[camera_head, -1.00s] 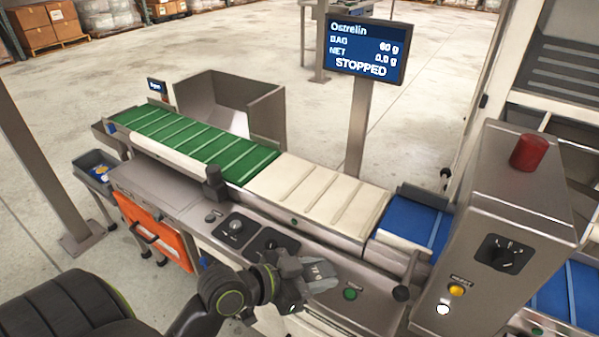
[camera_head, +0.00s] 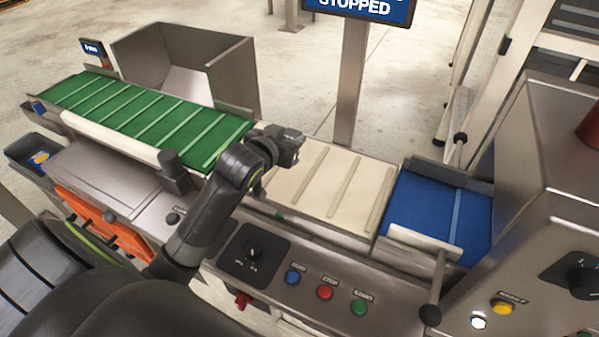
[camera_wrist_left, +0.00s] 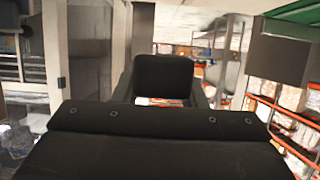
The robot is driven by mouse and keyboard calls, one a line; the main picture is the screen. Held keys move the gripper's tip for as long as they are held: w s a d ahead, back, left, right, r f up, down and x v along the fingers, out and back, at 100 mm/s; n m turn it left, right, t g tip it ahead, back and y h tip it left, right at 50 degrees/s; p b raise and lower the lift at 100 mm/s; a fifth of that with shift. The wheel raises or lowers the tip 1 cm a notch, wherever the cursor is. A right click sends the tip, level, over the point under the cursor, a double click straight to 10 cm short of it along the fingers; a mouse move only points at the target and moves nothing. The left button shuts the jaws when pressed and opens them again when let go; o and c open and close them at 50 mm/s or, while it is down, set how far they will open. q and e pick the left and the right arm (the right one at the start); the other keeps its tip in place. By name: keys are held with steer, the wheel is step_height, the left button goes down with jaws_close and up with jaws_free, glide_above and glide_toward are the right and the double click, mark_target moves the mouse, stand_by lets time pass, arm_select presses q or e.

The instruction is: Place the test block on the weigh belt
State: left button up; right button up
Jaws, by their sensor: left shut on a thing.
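The weigh belt, a cream-white ribbed section (camera_head: 335,190), lies between the green belt and the blue belt. My left gripper (camera_head: 290,147) is above its left end, close to the green belt. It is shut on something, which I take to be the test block. The block itself is hidden or cannot be told from the dark gripper in the head view. In the left wrist view the dark gripper body (camera_wrist_left: 165,80) fills the middle and no block can be made out. My right gripper is not in view.
The green belt (camera_head: 150,112) is at the left and the blue belt (camera_head: 440,208) at the right. A metal bin (camera_head: 185,62) and the display post (camera_head: 351,85) stand behind. A button panel (camera_head: 325,292) runs along the front. A steel cabinet (camera_head: 530,190) stands at the right.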

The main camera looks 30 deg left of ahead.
arm_select(q)
glide_above(290, 173)
step_height(290, 173, down, 5)
steer(key=shift+b, duration=0.4)
steer(key=shift+f, duration=0.25)
step_height(290, 173, down, 3)
steer(key=shift+f+b, duration=0.15)
steer(key=shift+b, duration=0.25)
steer(key=shift+f, duration=0.15)
steer(key=o, duration=1)
steer(key=shift+f, duration=0.1)
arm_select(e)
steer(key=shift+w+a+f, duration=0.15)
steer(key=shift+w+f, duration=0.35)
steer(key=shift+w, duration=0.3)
